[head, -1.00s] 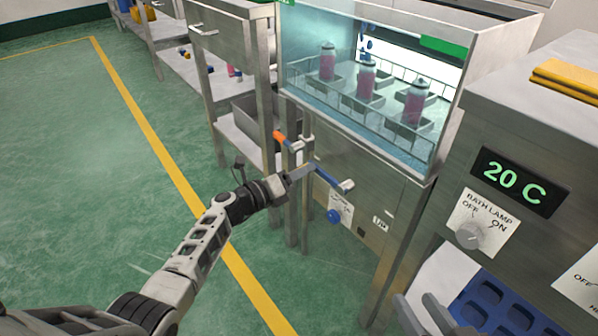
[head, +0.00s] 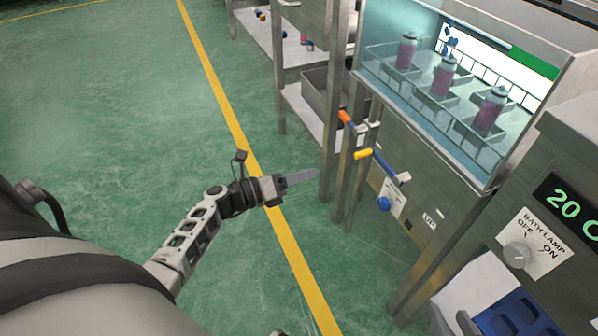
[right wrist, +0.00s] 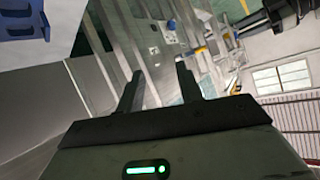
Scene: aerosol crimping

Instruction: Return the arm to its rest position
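My left arm reaches in from the lower left of the head view. Its gripper (head: 300,177) is over the green floor, left of the bath cabinet's levers and apart from them. Its fingers are seen edge-on, so I cannot tell whether they are open. My right gripper shows in the right wrist view (right wrist: 158,80), with its two dark fingers spread and nothing between them. A small part of what looks like my right gripper shows at the bottom edge of the head view.
A glass-fronted bath (head: 440,105) with pink cans stands at the right. Levers with orange (head: 345,117), yellow (head: 363,154) and blue (head: 388,168) parts project from its front left. A control panel (head: 530,245) is at far right. The floor left is clear.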

